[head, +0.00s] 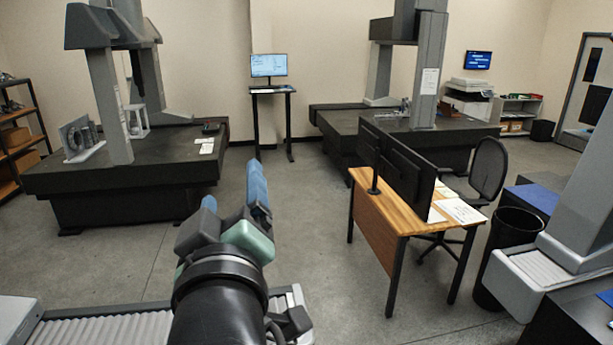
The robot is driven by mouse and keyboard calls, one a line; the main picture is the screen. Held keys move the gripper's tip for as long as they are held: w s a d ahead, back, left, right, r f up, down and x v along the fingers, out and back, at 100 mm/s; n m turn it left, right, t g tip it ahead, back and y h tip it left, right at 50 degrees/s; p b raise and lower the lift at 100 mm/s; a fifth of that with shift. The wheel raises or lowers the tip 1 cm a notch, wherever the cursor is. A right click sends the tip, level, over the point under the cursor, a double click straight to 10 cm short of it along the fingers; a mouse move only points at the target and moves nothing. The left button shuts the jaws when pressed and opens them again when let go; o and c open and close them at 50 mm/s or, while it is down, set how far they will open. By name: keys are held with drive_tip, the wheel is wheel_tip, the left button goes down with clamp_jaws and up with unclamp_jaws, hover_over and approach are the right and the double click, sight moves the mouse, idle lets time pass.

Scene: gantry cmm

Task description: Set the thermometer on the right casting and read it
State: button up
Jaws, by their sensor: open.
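My gripper (233,190) is in the lower middle of the head view, with its blue-tipped fingers apart and nothing seen between them. It is in the air, well short of the left dark measuring table (120,176). A grey part with round openings (80,137), perhaps a casting, stands at the left of that table. A pale frame-like part (137,120) stands behind the gantry leg. A small dark device with a red spot (210,127) lies near the table's right edge; I cannot tell whether it is the thermometer. No other clear casting shows.
A wooden desk (406,217) with dark monitors, an office chair (490,172) and a black bin (510,230) stand at the right. A screen stand (272,95) is at the back wall. A second gantry table (350,122) stands behind. The floor (310,240) between is clear.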

drive_tip(key=s+d+r+m+t+h, duration=0.2)
drive_tip(key=s+d+r+m+t, duration=0.2)
drive_tip(key=r, duration=0.6)
drive_tip(key=s+d+r+m+t+h, duration=0.2)
drive_tip(key=s+d+r+m+t, duration=0.3)
drive_tip(key=s+r, duration=0.3)
wheel_tip(320, 180, up, 2)
drive_tip(key=shift+d+m, duration=0.5)
drive_tip(key=shift+d, duration=0.1)
drive_tip(key=shift+s, duration=0.1)
wheel_tip(320, 180, down, 13)
drive_tip(key=b, duration=1.2)
drive_tip(key=shift+b, duration=0.4)
